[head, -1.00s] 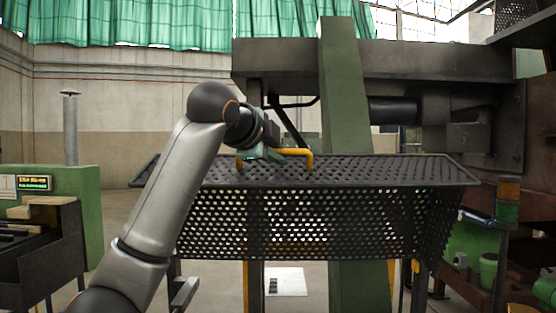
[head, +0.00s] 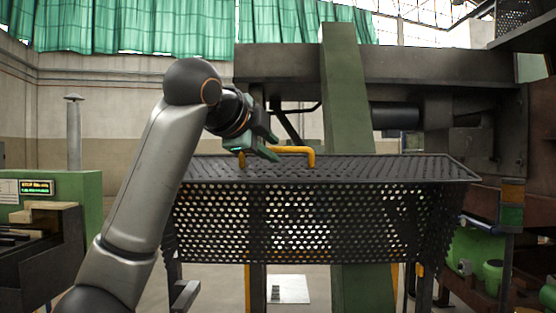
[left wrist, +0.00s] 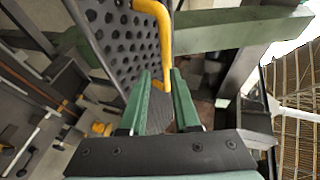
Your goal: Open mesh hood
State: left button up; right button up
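The mesh hood (head: 300,222) is a black perforated metal cover with a sloping top and a front panel that hangs down. A yellow bar handle (head: 296,150) stands on its top; its left part is partly hidden by my left gripper (head: 266,148). In the left wrist view, the two green fingers of my left gripper (left wrist: 160,73) are apart. The yellow handle (left wrist: 164,40) lies ahead of them, its lower end showing in the gap between the fingertips. I cannot tell whether the fingers touch it. My right gripper is not in view.
A green upright beam (head: 350,100) stands behind the hood, with dark machinery at the right. A green cabinet (head: 75,190) stands at the left. Open floor shows between the cabinet and the hood.

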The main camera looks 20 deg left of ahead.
pick_arm(q)
jog(key=b+v, duration=0.1)
jog(key=v, duration=0.7)
